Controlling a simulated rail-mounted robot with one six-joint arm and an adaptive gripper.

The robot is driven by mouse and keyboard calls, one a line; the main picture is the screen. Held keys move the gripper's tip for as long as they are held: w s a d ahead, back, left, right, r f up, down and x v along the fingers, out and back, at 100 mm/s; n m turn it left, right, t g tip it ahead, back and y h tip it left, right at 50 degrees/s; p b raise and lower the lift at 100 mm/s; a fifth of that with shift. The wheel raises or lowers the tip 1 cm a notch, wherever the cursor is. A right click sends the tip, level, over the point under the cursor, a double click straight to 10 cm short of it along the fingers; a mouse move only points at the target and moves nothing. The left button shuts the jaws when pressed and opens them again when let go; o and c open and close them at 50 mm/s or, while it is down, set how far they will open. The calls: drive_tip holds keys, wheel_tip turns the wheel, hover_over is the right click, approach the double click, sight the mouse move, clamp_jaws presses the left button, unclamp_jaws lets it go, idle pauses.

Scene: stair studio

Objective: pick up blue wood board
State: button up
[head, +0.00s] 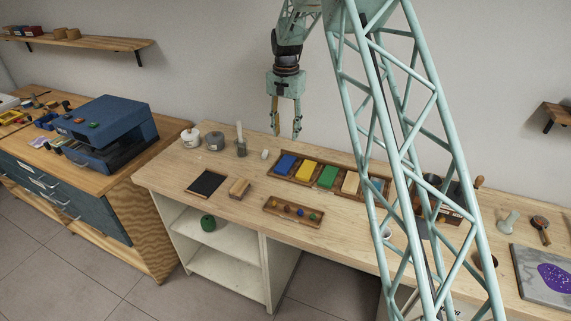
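The blue wood board (285,165) lies in the leftmost slot of a long wooden tray (271,174) on the workbench. A yellow board (306,171), a green board (328,176) and a tan board (350,182) sit to its right in the same tray. My gripper (286,134) hangs above the bench, pointing down, over the back edge near the blue board. Its two fingers are apart with nothing between them. It does not touch the board.
A smaller tray (270,211) with little coloured pieces lies in front. A black pad (207,183), a wooden block (239,188), a grey pot (214,141) and a cup (241,149) stand left. My lattice arm hides part of the bench's right side. A wall shelf (95,42) hangs upper left.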

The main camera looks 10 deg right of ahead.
drive_tip(key=shift+w+f, duration=0.3)
drive_tip(key=shift+f, duration=0.2)
drive_tip(key=shift+f, duration=0.1)
hover_over(285, 163)
drive_tip(key=shift+w+d+f, duration=0.1)
drive_tip(key=shift+d+f, duration=0.05)
drive_tip(key=shift+f, duration=4.05)
drive_tip(key=shift+f, duration=2.6)
drive_tip(key=c, duration=0.5)
